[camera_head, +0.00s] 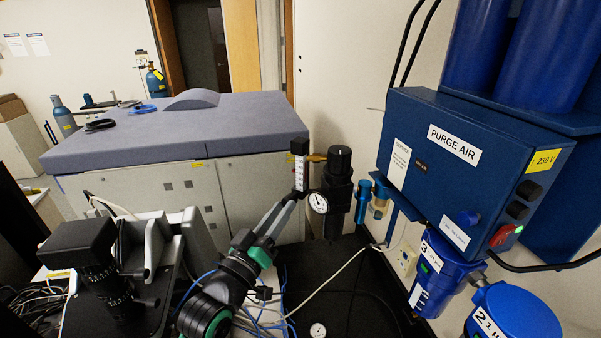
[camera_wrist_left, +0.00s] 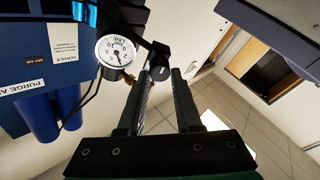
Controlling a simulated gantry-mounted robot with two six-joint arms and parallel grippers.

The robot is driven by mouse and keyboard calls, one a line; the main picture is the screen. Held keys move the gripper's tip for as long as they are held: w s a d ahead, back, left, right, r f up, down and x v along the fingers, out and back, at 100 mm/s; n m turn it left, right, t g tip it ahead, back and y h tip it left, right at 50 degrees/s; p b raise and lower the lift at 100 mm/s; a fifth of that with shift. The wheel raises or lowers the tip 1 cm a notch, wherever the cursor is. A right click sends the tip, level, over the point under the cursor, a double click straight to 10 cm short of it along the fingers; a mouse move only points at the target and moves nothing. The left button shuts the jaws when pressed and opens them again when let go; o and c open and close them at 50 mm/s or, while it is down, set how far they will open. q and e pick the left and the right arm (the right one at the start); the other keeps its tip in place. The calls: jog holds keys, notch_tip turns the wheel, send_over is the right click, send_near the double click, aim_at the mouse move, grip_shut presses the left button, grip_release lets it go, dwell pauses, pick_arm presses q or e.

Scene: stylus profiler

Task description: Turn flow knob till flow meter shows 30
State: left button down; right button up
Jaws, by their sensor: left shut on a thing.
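The flow meter (camera_head: 299,172), a narrow upright block with a white scale and dark ends, stands left of the black regulator (camera_head: 339,190). Its reading is too small to make out. My left gripper (camera_head: 291,201) reaches up from below to the meter's lower end. In the left wrist view, the dark round flow knob (camera_wrist_left: 160,73) sits between the tips of my left gripper (camera_wrist_left: 161,80), which is shut on it. The knob is hidden behind my fingers in the head view. My right gripper is not in view.
A round pressure gauge (camera_head: 318,203) sits close right of my fingers; it also shows in the wrist view (camera_wrist_left: 115,52). The blue purge air cabinet (camera_head: 450,170) hangs at the right. A grey-topped bench (camera_head: 200,130) stands behind. Cables lie below my arm.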

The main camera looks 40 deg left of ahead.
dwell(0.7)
pick_arm(q)
jog(key=c, duration=0.6)
grip_release()
jog(key=a+r+p+v, duration=0.1)
jog(key=p+v, duration=0.2)
jog(key=v, duration=0.5)
jog(key=shift+s+r, duration=0.15)
jog(key=shift+d, duration=0.15)
jog(key=p+v, duration=0.2)
jog(key=v, duration=0.9)
jog(key=shift+s, duration=0.25)
